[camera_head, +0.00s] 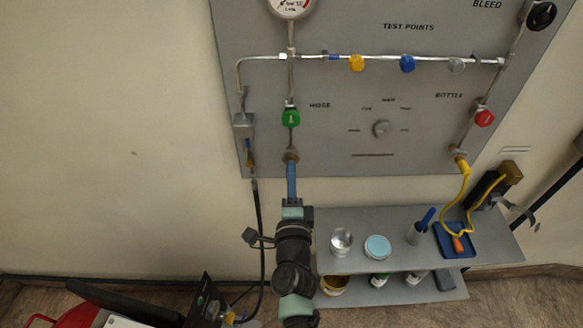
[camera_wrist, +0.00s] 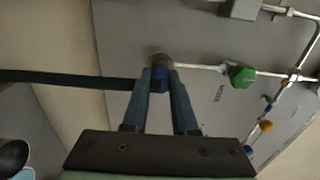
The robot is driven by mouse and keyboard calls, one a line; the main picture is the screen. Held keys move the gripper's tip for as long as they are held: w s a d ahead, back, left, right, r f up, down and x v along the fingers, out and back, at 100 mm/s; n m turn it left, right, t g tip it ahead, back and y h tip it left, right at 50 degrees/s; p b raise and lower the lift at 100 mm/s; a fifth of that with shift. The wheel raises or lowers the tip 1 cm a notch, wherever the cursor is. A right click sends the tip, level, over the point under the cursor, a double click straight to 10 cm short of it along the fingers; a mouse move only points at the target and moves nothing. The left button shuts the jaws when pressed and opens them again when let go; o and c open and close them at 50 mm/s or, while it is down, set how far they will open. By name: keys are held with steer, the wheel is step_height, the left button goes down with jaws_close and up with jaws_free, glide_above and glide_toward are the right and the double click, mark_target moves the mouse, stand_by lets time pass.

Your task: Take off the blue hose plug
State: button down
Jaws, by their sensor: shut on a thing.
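The blue hose plug (camera_wrist: 159,84) shows in the wrist view between my two blue fingers, at the end of the brass hose fitting (camera_wrist: 160,60). My gripper (camera_wrist: 160,76) is shut on the plug. The plug appears in line with the fitting; I cannot tell whether it is still seated. In the head view my gripper (camera_head: 291,168) points up at the brass fitting (camera_head: 291,156), below the green valve knob (camera_head: 290,118) by the HOSE label. The plug is hidden behind the fingers there.
A shelf (camera_head: 480,222) below the panel (camera_head: 330,150) holds a glass (camera_head: 341,241), a round light-blue-topped container (camera_head: 377,247) and a blue tray (camera_head: 453,240). A black hose (camera_head: 259,215) hangs left of my arm. The wall at left is clear.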

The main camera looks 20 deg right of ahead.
steer(key=shift+p+v, duration=1.15)
steer(key=shift+v, duration=1.45)
